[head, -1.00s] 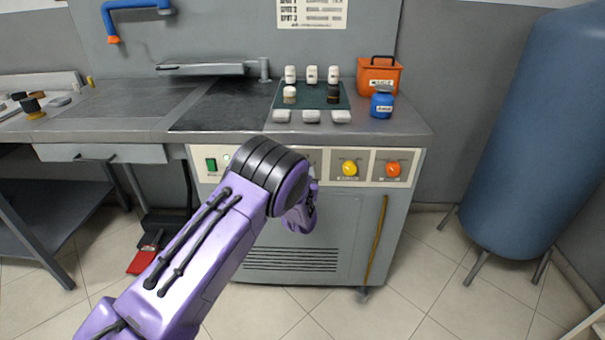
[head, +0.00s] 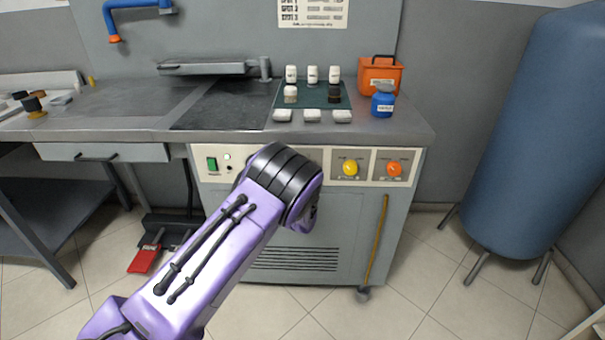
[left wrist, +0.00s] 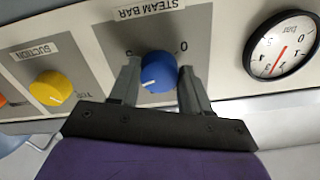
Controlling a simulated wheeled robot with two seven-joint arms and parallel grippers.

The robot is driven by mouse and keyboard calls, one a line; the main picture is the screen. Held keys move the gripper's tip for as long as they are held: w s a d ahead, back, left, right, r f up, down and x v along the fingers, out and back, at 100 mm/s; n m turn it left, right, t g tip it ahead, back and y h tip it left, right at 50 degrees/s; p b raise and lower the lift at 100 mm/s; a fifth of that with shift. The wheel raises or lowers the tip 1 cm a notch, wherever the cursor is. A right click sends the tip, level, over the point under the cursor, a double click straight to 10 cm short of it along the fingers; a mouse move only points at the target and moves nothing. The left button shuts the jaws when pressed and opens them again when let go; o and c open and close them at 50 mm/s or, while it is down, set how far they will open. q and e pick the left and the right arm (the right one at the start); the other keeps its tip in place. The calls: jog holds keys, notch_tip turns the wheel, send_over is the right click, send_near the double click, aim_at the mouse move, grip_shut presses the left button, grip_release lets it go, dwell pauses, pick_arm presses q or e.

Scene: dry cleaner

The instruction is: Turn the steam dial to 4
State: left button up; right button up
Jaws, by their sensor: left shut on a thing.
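The blue steam dial (left wrist: 158,72) sits on the panel under a "STEAM BAR" label, upside down in the left wrist view. A white mark shows at the dial's lower left there. Scale figures that look like 5 and 0 show at its upper left and upper right. My left gripper (left wrist: 158,76) has one finger on each side of the dial and is shut on it. In the head view my purple left arm hides the dial and the fingertips. A round pressure gauge (left wrist: 283,46) with a red needle is beside the dial. My right gripper is not in view.
A yellow dial (head: 350,167) and an orange dial (head: 394,168) are on the same panel to the right. A green switch (head: 212,164) is at the left. Bottles, an orange bin (head: 379,76) and a blue jar (head: 382,104) stand on the worktop above.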

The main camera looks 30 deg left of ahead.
pick_arm(q)
jog(key=o, duration=1)
jog(key=v, duration=1)
jog(key=shift+s+d, duration=0.2)
jog(key=shift+f, duration=0.1)
